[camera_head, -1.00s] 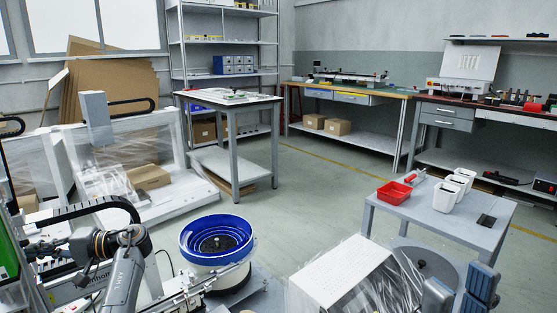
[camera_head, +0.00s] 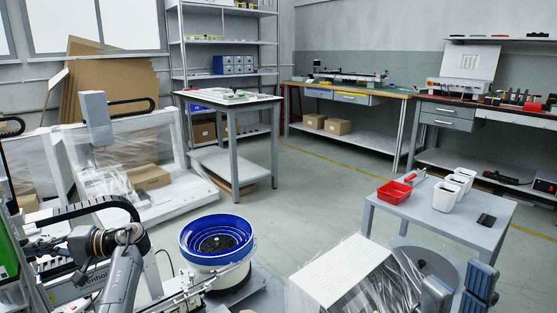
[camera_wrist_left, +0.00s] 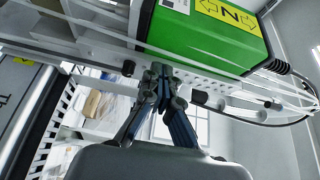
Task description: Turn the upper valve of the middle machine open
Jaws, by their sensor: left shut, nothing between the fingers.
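My left gripper (camera_head: 40,249) is at the lower left of the head view, at the green-fronted machine (camera_head: 8,262) there. In the left wrist view its fingers (camera_wrist_left: 161,72) meet at the tips, shut and empty, just below the machine's green housing (camera_wrist_left: 205,35) with a yellow arrow label. Small dark knob-like parts sit on the clear rail beside the fingertips, one to the left (camera_wrist_left: 128,68) and one to the right (camera_wrist_left: 200,97). I cannot tell which of them is the upper valve, or whether the fingertips touch anything.
A blue bowl feeder (camera_head: 216,240) stands right of my left arm. A white machine cover (camera_head: 340,272) in plastic wrap is at the bottom middle. A low table (camera_head: 440,212) holds a red bin (camera_head: 394,192) and white bins. The floor (camera_head: 310,195) between is clear.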

